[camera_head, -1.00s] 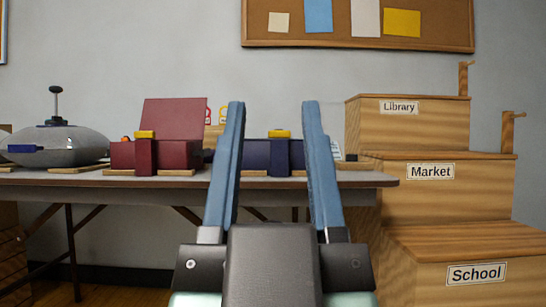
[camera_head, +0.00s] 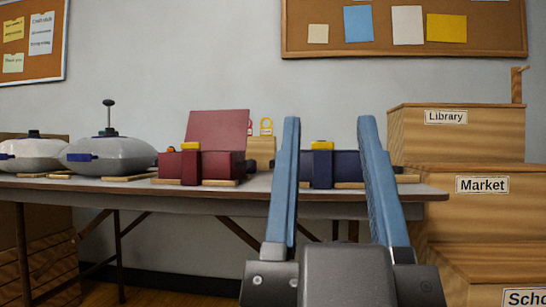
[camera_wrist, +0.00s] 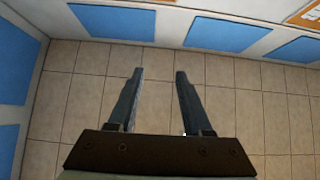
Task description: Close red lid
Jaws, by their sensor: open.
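A dark red box (camera_head: 220,167) stands on a long table. Its red lid (camera_head: 217,131) stands raised at the back, tilted slightly backward. A red strap with a yellow top (camera_head: 190,147) is at the box's front. My gripper (camera_head: 328,120) is open and empty in the head view, in front of the table and to the right of the red box. It overlaps a dark blue box (camera_head: 337,170) in the picture. In the wrist view my open gripper (camera_wrist: 159,72) has only tiled floor and pale walls with blue panels beyond it; the red box does not show there.
The table (camera_head: 150,190) also bears two grey domed containers with knobs (camera_head: 105,153) at the left. Stepped wooden boxes labelled Library (camera_head: 440,135) and Market (camera_head: 470,205) stand at the right. Cork boards hang on the wall.

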